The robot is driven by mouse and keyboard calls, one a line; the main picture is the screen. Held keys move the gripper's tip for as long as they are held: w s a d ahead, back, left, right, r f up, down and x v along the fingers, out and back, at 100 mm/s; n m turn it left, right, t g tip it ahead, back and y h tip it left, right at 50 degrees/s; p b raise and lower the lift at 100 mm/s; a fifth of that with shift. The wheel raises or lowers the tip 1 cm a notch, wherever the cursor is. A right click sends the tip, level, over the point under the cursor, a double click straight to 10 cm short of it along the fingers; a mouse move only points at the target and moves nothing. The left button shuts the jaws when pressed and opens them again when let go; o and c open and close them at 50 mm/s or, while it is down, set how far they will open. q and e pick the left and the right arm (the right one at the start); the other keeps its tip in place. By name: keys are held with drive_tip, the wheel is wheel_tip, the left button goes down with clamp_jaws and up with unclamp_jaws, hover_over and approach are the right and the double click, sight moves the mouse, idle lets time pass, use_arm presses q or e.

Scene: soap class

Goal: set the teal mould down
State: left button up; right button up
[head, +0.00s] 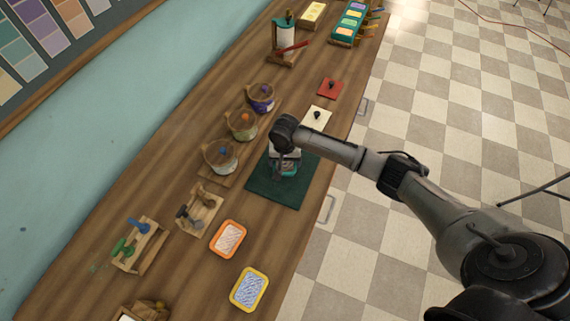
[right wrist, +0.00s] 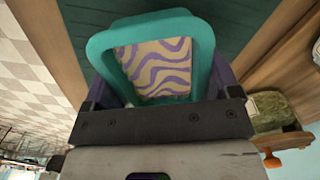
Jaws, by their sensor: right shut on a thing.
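The teal mould (right wrist: 197,40) is held by my right gripper (right wrist: 165,98), whose fingers close on its two sides in the right wrist view. Purple and cream wavy soap shows inside the mould. In the head view my right gripper (head: 284,168) is over the dark green mat (head: 262,192), and a bit of the teal mould (head: 289,170) shows beneath it. Whether the mould touches the mat is hard to tell. My left gripper is not in view.
An orange mould (head: 228,239) and a yellow mould (head: 249,289) lie nearer on the bench. Several pots, one with a blue knob (head: 221,158), stand left of the mat. A cream square (head: 317,118) and a red square (head: 330,88) lie beyond it.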

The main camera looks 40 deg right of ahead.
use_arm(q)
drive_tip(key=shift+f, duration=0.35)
use_arm(e)
wheel_tip(320, 180, down, 2)
drive_tip(key=shift+f, duration=0.25)
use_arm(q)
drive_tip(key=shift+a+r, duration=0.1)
use_arm(e)
drive_tip(key=shift+f, duration=0.1)
drive_tip(key=o, duration=1.2)
